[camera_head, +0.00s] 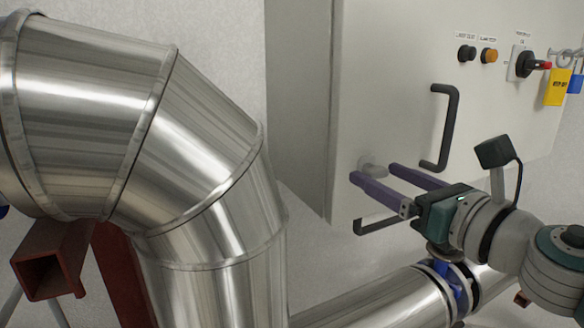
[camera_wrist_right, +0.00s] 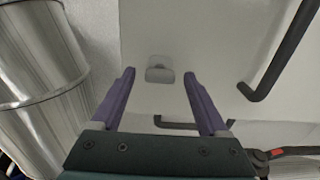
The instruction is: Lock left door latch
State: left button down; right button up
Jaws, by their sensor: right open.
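The left door latch (camera_head: 372,166) is a small light-grey knob low on the front of the grey cabinet (camera_head: 400,60). In the right wrist view the latch (camera_wrist_right: 160,72) shows ahead, between the two purple fingers. My right gripper (camera_head: 374,172) is open, with its fingertips close to the latch, one on each side in the picture. I cannot tell whether either finger touches it. Nothing is held between the fingers. My left gripper is not in view.
A black vertical handle (camera_head: 443,128) sticks out right of the latch, and another black handle (camera_head: 372,226) is below it. Buttons, a rotary switch (camera_head: 530,64) and a yellow padlock (camera_head: 557,88) are at upper right. Large metal pipes (camera_head: 200,150) fill the left.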

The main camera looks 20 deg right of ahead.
jog(key=shift+w, duration=0.3)
grip_shut()
dwell(0.5)
